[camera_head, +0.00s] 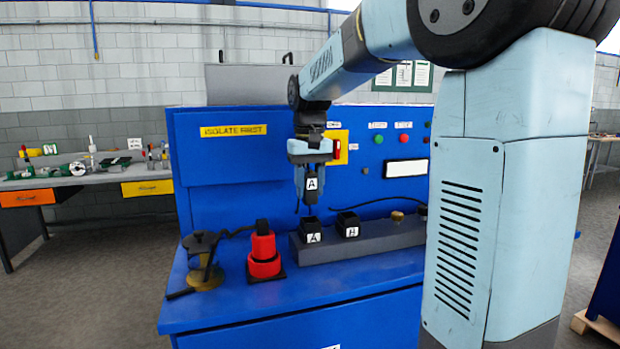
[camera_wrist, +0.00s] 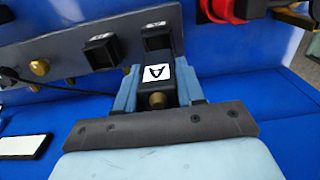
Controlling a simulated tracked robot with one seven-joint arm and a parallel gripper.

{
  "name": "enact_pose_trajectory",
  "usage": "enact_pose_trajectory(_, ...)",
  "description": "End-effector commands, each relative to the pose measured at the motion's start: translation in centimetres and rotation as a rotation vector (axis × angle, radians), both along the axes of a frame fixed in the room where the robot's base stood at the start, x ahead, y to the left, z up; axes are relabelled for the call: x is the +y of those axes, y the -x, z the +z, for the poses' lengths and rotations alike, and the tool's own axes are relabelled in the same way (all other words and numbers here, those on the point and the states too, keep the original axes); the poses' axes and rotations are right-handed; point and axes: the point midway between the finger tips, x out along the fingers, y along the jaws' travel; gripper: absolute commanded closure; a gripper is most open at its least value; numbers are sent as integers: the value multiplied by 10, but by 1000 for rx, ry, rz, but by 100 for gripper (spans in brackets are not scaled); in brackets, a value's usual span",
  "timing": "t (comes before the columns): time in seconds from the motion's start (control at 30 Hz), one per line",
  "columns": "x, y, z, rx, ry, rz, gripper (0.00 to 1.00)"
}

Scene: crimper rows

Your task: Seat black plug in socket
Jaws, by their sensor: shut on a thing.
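A black plug (camera_head: 311,190) with a white label marked A is held in my gripper (camera_head: 311,180), whose jaws are shut on it. The plug hangs upright above the grey socket block (camera_head: 370,236), apart from it. The block carries a black socket marked A (camera_head: 312,232) nearly below the plug and a second black socket marked H (camera_head: 348,225) to its right. In the wrist view the plug (camera_wrist: 157,80) sits between the two fingers. The labelled sockets also show there, one (camera_wrist: 157,36) close beyond the plug and the other (camera_wrist: 102,50) to its left.
A red stacked fitting (camera_head: 264,252) and a black-and-brass device (camera_head: 204,260) stand left of the block on the blue bench. A black cable (camera_head: 375,203) runs behind the block. The blue back panel (camera_head: 230,160) rises behind. The bench front is clear.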

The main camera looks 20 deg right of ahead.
Motion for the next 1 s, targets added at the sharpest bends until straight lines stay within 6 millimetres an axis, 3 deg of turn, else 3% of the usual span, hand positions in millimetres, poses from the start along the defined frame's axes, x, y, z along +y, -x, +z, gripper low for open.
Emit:
enact_pose_trajectory(0.4,-2,0,-27,0,0,-4,99)
enact_pose_trajectory(1.0,-2,0,-31,-1,0,-4,99)
